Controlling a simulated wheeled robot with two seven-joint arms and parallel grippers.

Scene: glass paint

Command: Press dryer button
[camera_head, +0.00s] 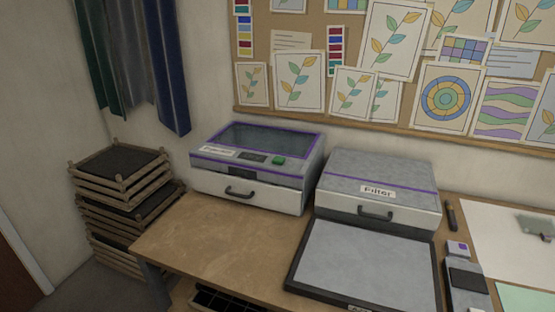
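A grey box machine with purple trim and a dark window in its lid (258,160) stands at the back left of the table. I take it for the dryer; the label on its top is too small to read surely. A green button (278,161) sits on its top near the front right. A dark handle is on its closed front. Neither of my grippers is in view, and nothing touches the button.
A grey box labelled Filter (345,165) stands to the right, with a dark-framed flat panel (365,270) before it. The brown tabletop (215,245) is clear at the front left. Stacked wooden racks (115,160) stand at the left.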

